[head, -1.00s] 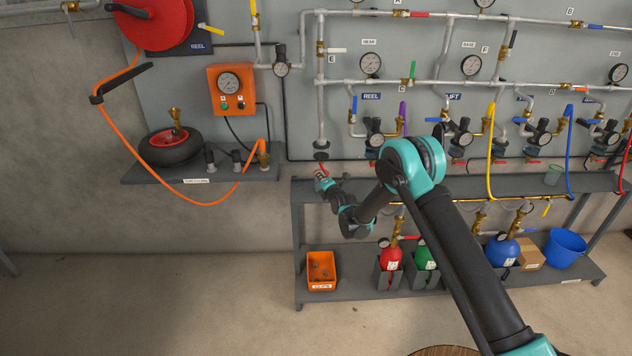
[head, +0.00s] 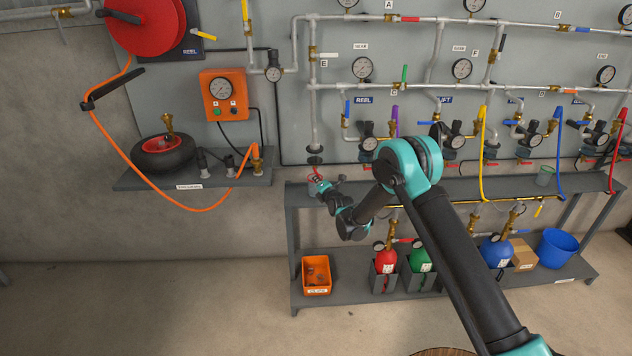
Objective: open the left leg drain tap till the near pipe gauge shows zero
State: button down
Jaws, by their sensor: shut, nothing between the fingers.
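The left leg (head: 314,110) is a grey vertical pipe left of centre, running down to a dark flange above the bench. A small red piece (head: 314,172), seemingly the drain tap's handle, shows just below its foot; the tap body is hidden or too small to make out.
The grey bench (head: 470,187) runs right from below the leg. An orange bin (head: 316,276) and red, green and blue cylinders stand on its lower shelf. Left are a tyre shelf (head: 222,178) and an orange hose (head: 130,169). Several coloured valve handles line the pipes.

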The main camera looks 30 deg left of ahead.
jog(key=shift+d+n, duration=0.1)
jog(key=shift+n, duration=0.2)
jog(key=n, duration=0.1)
jog(key=n+h, duration=0.1)
jog(key=n, duration=0.1)
jog(key=d+n+h, duration=0.1)
jog(key=shift+w+r+n, duration=0.3)
jog(key=shift+w+r, duration=0.1)
jog(key=n+h, duration=0.1)
jog(key=n+t+h, duration=0.1)
jog(key=n, duration=0.1)
jog(key=shift+w+d+r, duration=0.2)
jog(key=shift+d+r, duration=0.2)
jog(key=shift+r, duration=0.1)
jog(key=shift+a, duration=0.1)
dwell(0.6)
